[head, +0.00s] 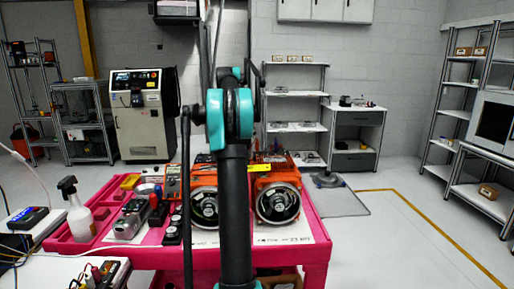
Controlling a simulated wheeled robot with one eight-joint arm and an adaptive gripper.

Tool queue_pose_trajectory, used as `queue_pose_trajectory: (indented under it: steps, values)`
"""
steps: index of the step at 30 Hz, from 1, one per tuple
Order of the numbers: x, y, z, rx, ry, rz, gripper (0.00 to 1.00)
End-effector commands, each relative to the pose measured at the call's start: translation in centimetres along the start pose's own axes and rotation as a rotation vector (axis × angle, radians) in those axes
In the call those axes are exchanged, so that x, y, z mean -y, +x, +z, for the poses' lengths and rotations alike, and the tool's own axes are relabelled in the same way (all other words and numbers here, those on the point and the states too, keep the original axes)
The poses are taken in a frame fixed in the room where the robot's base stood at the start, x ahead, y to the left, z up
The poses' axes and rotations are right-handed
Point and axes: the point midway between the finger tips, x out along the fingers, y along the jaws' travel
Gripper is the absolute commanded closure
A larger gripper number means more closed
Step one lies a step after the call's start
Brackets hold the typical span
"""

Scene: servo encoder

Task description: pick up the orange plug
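I cannot single out an orange plug; at this size it is too small to tell or is hidden behind my arm. Two orange servo motors with round dark-and-silver faces, the left motor (204,205) and the right motor (278,202), stand on the pink cart (316,258) in the head view. My arm, black with teal joints, rises in front of the cart and covers the strip between the motors. My gripper's fingers do not show.
A white table (50,272) is at lower left. Shelves (294,106) line the back wall. The floor (400,235) right of the cart is clear.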

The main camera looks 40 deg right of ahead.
Motion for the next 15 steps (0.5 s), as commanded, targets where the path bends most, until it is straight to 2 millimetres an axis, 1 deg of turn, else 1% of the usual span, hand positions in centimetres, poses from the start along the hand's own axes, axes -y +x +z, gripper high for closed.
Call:
queue_pose_trajectory:
  steps: [5,12,15]
  values:
    - [0.0,1.3,0.0,0.000,0.001,0.000,0.62]
    - [0.1,4.6,0.2,0.000,0.000,0.000,0.62]
    - [0.1,5.3,0.2,0.000,-0.001,0.000,0.62]
